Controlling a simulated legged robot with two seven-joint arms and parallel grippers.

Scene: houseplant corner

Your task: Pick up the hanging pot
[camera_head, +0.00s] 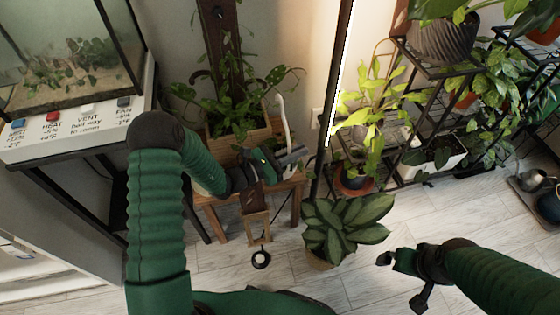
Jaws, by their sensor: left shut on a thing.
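A wooden planter with leafy green plants, which I take for the hanging pot (225,145), is at a small wooden stool in the middle left, in front of a tall dark wooden board. My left gripper (283,158) is shut at the planter's front right side, and its own body hides the exact hold. My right gripper (400,278) is open and empty over the floor at the lower right.
A glass tank (70,60) stands on a white labelled cabinet at the left. A broad-leaved plant (345,225) is on the floor between my grippers. A black pole (330,120) rises behind it. Shelves of plants (440,70) fill the right. Pale floor is free at the lower middle.

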